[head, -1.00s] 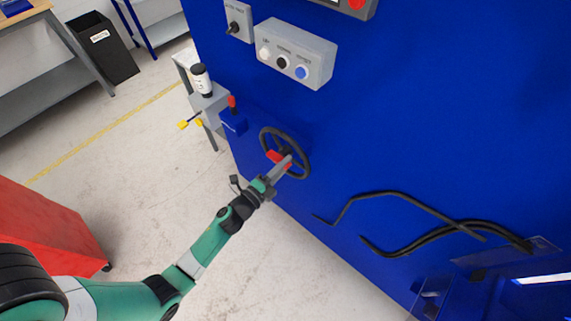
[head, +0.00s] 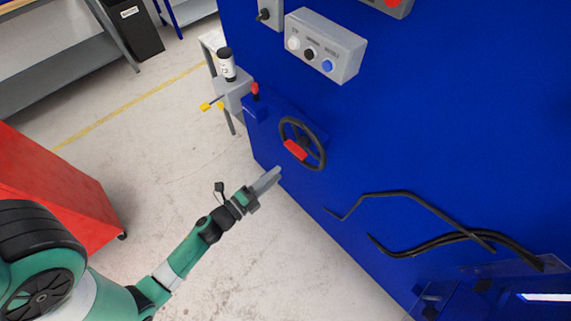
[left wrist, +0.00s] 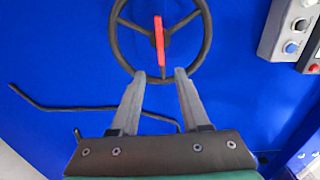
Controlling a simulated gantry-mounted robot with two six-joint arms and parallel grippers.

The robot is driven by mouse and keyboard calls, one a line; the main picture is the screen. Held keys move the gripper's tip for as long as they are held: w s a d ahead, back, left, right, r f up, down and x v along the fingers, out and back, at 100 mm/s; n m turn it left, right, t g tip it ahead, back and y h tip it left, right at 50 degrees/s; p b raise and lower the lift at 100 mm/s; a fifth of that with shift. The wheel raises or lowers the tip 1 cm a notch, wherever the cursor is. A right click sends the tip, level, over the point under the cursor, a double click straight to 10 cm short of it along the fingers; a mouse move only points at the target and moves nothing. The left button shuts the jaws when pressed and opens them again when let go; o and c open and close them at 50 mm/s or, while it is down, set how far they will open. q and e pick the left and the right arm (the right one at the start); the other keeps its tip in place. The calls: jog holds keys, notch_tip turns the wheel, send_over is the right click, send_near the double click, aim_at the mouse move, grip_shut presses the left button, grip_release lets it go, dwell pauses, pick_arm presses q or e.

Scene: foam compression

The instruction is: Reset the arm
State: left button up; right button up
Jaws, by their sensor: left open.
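My left gripper (head: 271,178) is open and empty, a little below and left of the black handwheel in the head view. The handwheel (head: 318,134) with its red handle (head: 295,150) sits on the blue machine panel (head: 430,120). In the left wrist view, the two fingers (left wrist: 162,80) stand apart. The lower rim of the handwheel (left wrist: 118,45) shows just beyond their tips, and the red handle (left wrist: 159,40) runs vertically above them. My right gripper is not in view.
A grey button box (head: 325,45) is on the panel above the handwheel. A valve unit with yellow and red knobs (head: 235,95) stands left of it. Black hoses (head: 430,235) hang at the right. A red cabinet (head: 50,190) stands left. The floor between is clear.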

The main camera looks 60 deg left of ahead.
pick_arm(q)
jog(key=shift+s, duration=0.3)
jog(key=shift+d, duration=0.15)
